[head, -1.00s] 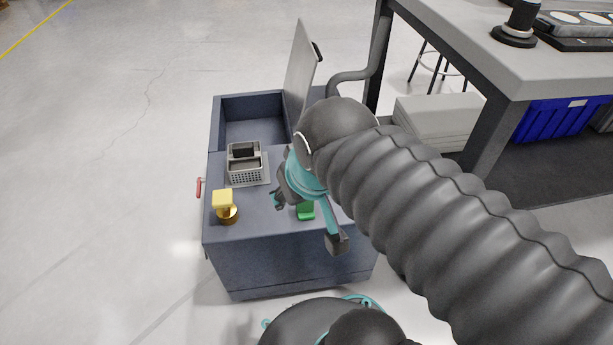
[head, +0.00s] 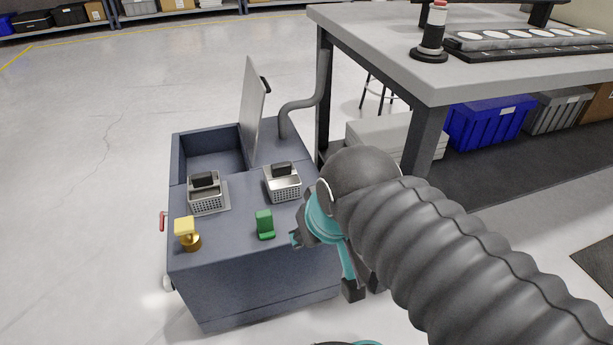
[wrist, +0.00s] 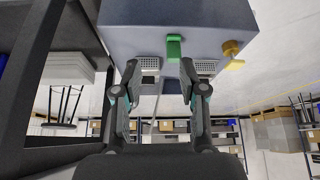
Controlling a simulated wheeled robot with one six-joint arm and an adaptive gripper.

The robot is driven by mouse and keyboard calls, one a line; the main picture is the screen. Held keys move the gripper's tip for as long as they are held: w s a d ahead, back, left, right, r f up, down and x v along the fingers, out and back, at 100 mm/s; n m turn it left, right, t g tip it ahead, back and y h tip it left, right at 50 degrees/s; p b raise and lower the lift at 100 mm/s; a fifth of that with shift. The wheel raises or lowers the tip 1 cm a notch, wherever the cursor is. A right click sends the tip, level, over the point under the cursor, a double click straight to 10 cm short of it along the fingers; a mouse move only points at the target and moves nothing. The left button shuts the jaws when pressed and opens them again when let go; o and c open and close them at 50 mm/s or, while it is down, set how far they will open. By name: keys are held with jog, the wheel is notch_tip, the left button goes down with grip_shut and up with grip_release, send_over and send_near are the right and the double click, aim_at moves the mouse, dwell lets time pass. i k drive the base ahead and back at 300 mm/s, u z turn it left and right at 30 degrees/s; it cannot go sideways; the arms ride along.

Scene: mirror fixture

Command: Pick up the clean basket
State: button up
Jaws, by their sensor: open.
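Two grey mesh baskets with dark items in them stand on top of the dark blue cart (head: 245,285). The left basket (head: 207,196) stands on a thin grey plate. The right basket (head: 283,184) is nearer my arm. I cannot tell which one is the clean basket. My gripper (wrist: 160,72) is open and empty, apart from both baskets. In the head view my arm partly hides it, to the right of the cart top.
A green block (head: 265,225) and a yellow-and-gold piece (head: 187,234) stand near the cart's front edge. A raised lid (head: 252,108) stands by an open bin (head: 212,150) at the back. A grey workbench (head: 460,78) is close on the right. Floor left of the cart is clear.

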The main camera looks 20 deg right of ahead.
aim_at(282, 183)
jog(key=z, duration=0.15)
jog(key=i, duration=0.5)
jog(key=k, duration=1)
jog(key=u, duration=2.25)
jog(key=i, duration=1.65)
jog(key=z, duration=2.35)
jog(key=i, duration=0.5)
jog(key=z, duration=0.05)
